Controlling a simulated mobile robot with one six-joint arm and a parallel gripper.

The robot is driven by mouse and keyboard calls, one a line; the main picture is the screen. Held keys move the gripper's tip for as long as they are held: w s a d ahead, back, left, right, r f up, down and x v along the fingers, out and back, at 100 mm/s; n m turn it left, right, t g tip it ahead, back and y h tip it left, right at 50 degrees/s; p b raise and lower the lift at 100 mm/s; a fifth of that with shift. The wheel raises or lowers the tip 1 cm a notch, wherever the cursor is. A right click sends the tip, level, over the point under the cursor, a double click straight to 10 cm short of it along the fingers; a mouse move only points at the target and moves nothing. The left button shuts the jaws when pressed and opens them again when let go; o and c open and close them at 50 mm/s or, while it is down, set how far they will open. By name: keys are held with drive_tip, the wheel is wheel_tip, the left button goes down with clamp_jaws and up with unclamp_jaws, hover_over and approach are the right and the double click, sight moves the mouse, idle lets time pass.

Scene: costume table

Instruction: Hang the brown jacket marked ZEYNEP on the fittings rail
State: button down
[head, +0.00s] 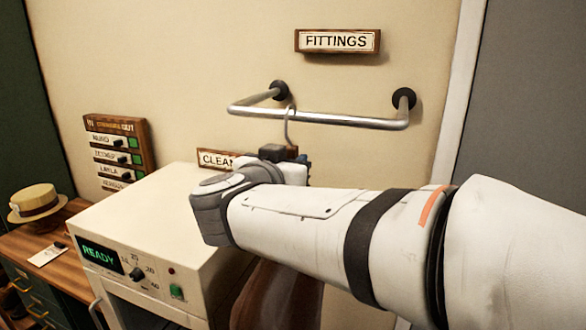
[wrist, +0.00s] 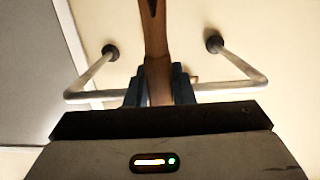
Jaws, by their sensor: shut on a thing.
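The brown jacket (head: 278,296) hangs below my arm, mostly hidden by it and the white machine. No ZEYNEP mark is readable. My gripper (wrist: 159,88) is shut on the wooden hanger (wrist: 157,50), whose strip runs between the dark fingers. In the head view, the hanger's metal hook (head: 289,128) rises above my gripper to the front bar of the fittings rail (head: 330,119). The hook's top overlaps the bar; I cannot tell whether it rests over it. The rail also shows in the wrist view (wrist: 90,75), behind the hanger.
The FITTINGS sign (head: 337,41) is above the rail. A white machine (head: 150,225) reading READY stands at lower left, below a partly hidden CLEAN sign (head: 216,159). A name board (head: 118,150) and a straw hat (head: 36,202) are farther left. The rail's right part is empty.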

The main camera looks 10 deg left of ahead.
drive_tip(key=shift+w+d+b, duration=0.2)
drive_tip(key=shift+w+b, duration=0.3)
drive_tip(key=shift+w, duration=0.95)
drive_tip(key=shift+w+d+b, duration=0.25)
drive_tip(key=shift+w+b, duration=0.2)
drive_tip(key=shift+w, duration=1)
drive_tip(key=shift+w+d+b, duration=0.2)
drive_tip(key=shift+w+b, duration=0.3)
drive_tip(key=shift+w, duration=0.95)
drive_tip(key=shift+s+f, duration=0.1)
drive_tip(key=shift+f, duration=0.6)
